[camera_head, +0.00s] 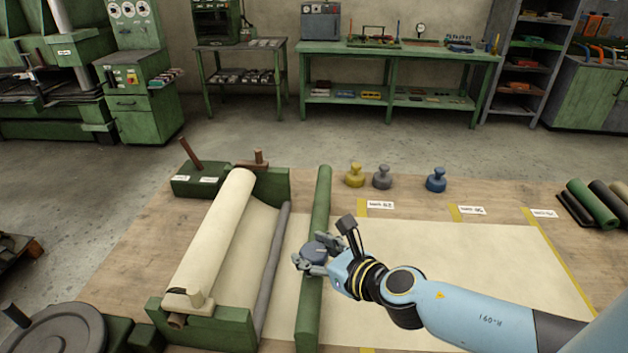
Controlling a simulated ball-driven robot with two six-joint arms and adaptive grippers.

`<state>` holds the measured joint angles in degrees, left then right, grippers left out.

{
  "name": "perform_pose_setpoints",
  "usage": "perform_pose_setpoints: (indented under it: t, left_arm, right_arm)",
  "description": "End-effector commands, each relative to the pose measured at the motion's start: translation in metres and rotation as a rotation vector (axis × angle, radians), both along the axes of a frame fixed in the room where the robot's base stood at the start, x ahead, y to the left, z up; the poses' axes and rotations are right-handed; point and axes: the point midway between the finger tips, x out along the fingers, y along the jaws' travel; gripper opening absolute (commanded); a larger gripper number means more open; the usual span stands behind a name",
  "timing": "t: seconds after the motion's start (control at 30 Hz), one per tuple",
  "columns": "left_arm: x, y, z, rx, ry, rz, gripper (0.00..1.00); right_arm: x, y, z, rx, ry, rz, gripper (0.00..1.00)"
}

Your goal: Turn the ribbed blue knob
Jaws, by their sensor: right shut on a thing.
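The ribbed blue knob (313,251) is a dark blue-grey round piece at the long green bar, in the middle of the head view. My right gripper (310,263) comes in from the right and is shut on this knob, with its fingers around the sides. The fingers hide part of the knob, and its ribs are too small to make out. The green bar (320,205) lies lengthwise across the cream sheet (470,270). My left gripper is not in view.
A cream roll (212,235) sits in a green cradle (215,328), with a grey rod (272,270) beside it. Yellow (355,177), grey (382,178) and blue (436,181) knobbed pieces stand behind the sheet. Dark and green rolls (592,205) lie at the right.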

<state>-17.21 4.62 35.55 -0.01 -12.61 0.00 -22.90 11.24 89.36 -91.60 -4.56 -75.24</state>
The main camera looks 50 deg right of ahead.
Motion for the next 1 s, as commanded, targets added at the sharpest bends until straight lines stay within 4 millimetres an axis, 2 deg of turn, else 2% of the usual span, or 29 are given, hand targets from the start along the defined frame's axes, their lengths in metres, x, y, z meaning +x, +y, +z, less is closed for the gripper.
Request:
perform_pose_setpoints:
  t: [0.6,0.63,0.7,0.8,1.0]
  left_arm:
    - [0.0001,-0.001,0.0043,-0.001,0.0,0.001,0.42]
    - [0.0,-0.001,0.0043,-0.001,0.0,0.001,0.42]
    - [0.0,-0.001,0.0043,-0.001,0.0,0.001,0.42]
    - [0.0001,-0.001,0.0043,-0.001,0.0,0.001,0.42]
    - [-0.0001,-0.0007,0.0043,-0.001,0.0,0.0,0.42]
  right_arm:
    - [-0.0007,0.0006,-0.0009,0.003,0.003,-0.041,0.17]
    - [-0.0007,0.0006,-0.0009,0.003,0.003,-0.041,0.51]
    - [-0.0006,0.0006,-0.0008,0.002,0.003,-0.041,0.6]
    - [-0.0005,0.0004,-0.0006,0.002,0.003,-0.041,0.71]
    - [-0.0004,0.0004,-0.0003,0.001,0.002,-0.04,0.71]
